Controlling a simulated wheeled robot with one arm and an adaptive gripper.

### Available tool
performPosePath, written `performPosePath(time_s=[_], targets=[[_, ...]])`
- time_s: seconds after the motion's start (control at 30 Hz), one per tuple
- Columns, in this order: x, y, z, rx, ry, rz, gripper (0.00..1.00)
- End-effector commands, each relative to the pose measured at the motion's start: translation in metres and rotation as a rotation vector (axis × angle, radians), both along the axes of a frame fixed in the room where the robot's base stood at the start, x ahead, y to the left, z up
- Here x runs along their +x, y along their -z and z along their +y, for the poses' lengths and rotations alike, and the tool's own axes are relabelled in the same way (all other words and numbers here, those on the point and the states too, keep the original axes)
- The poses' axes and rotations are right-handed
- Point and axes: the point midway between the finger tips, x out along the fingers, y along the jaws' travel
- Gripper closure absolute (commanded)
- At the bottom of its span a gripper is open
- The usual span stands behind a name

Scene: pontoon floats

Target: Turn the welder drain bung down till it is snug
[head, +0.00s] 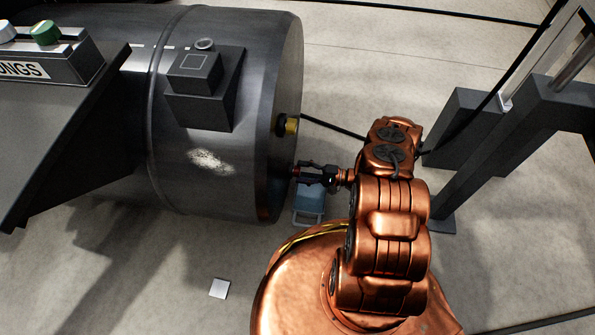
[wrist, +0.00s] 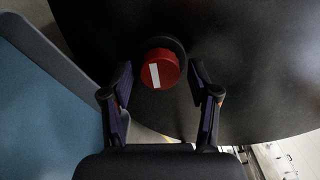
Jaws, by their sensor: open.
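A red round bung (wrist: 162,71) with a white stripe sits in a black collar on the dark end face of the drum (wrist: 235,60), in the wrist view. I take it for the welder drain bung; no label on it is readable. My gripper (wrist: 161,84) is open, its two fingers spread left and right of the bung, with a gap showing on each side. How deep the fingertips reach is hard to tell. In the head view my gripper (head: 300,172) is at the low part of the drum's end (head: 285,70). The bung is mostly hidden there.
A yellow fitting (head: 291,125) with a dark hose is on the drum's end above my gripper. A blue box (head: 309,204) stands below it. A tray (head: 68,65) with white and green bungs is at upper left. A dark frame (head: 470,140) stands right.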

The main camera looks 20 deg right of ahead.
Motion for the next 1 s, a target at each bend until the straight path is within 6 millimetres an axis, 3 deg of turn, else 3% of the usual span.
performPosePath(time_s=[1.0], targets=[[0.0001,0.0001,-0.0003,-0.486,0.001,-0.842,0.4]])
